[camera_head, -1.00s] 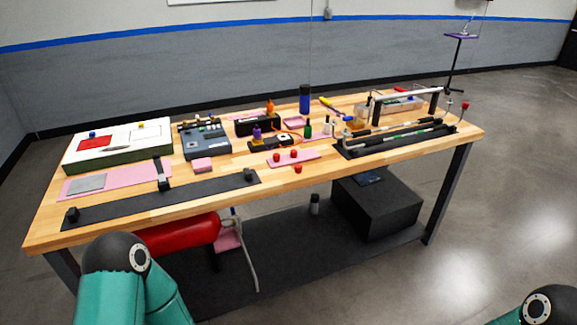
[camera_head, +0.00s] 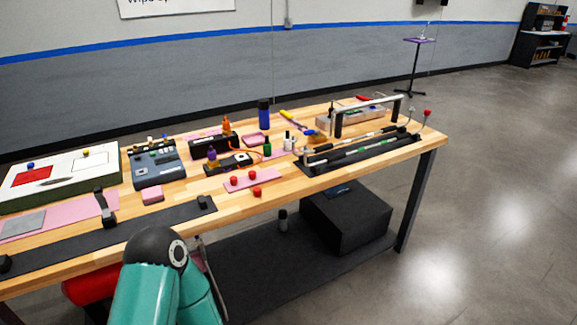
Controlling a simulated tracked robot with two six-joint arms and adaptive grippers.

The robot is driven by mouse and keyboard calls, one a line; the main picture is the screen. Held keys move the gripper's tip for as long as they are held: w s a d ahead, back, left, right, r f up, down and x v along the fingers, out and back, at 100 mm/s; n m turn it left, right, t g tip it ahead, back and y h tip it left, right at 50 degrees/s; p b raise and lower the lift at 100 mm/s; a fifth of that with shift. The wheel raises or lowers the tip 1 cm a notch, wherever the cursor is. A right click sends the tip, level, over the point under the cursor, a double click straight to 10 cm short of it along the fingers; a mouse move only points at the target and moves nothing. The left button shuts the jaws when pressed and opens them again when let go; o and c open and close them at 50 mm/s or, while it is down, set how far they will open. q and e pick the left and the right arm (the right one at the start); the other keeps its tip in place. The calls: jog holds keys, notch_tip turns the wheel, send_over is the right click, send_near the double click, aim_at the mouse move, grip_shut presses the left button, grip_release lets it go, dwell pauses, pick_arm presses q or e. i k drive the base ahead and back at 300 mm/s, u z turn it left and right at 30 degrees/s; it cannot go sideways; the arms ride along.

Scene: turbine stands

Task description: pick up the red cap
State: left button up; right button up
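Several small red caps sit near the front middle of the wooden table (camera_head: 290,184). Two red caps, the left one (camera_head: 234,181) and the right one (camera_head: 252,174), rest on a pink mat (camera_head: 268,181). A third red cap (camera_head: 257,192) stands on the bare wood just in front of that mat. I cannot tell which cap the task means. Only a teal and black part of my arm shows at the lower left, in front of the table. Neither gripper is in view.
A black strip (camera_head: 110,234) with clamps lies along the table's front left. Behind the caps stand a green bottle (camera_head: 267,146), a blue bottle (camera_head: 263,114) and a grey device (camera_head: 158,165). Black rods with a silver handle (camera_head: 370,103) fill the right end. A black box (camera_head: 345,217) sits below.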

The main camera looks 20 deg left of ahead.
aim_at(252, 174)
jog(key=i, duration=1.2)
jog(key=u, duration=0.55)
